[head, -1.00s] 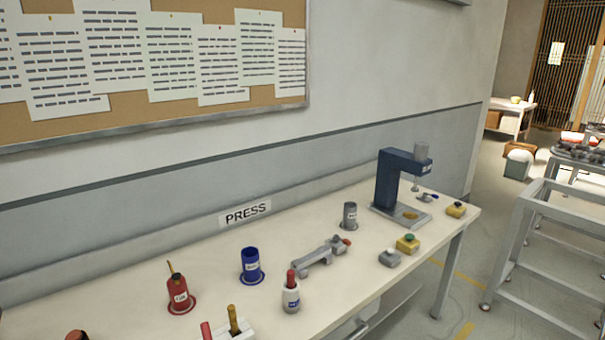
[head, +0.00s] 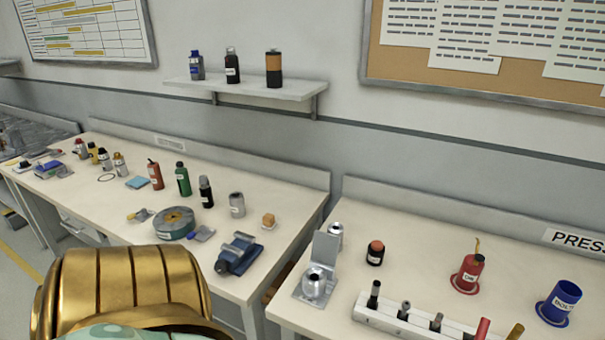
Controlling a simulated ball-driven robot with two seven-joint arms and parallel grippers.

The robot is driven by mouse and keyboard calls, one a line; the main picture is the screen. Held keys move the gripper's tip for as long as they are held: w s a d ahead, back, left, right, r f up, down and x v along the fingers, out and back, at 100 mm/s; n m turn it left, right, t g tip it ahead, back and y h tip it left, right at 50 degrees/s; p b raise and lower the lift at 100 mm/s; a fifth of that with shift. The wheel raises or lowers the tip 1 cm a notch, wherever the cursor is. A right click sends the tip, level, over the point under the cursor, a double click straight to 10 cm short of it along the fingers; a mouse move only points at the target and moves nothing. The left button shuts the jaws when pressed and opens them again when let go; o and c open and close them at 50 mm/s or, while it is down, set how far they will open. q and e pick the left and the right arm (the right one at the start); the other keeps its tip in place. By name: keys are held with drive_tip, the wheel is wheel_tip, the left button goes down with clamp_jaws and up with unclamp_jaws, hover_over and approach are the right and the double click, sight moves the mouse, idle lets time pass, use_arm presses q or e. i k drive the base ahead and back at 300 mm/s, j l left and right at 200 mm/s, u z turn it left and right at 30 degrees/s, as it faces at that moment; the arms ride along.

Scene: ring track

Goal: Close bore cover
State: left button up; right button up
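A small grey metal fixture (head: 302,290) stands at the left end of the press bench. A round metal part with a dark opening (head: 316,283) sits on it. A flat grey plate (head: 326,249) stands upright behind that round part, like an open hinged cover; I cannot tell for certain that it is the bore cover. Neither of my grippers is in view. A gold, ribbed rounded part at the bottom left looks like a piece of my own arm.
The press bench (head: 412,262) also holds a silver cylinder (head: 335,234), a dark jar with an orange top (head: 375,252), a red oil can (head: 468,273), a blue cup (head: 560,302) and a tool rack (head: 385,318). A vise (head: 238,254) stands on the left bench, across a narrow gap.

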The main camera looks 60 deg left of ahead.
sight(325, 246)
drive_tip(key=u, duration=1.7)
drive_tip(key=i+j+u, duration=0.1)
drive_tip(key=i+u, duration=0.25)
drive_tip(key=u, duration=0.15)
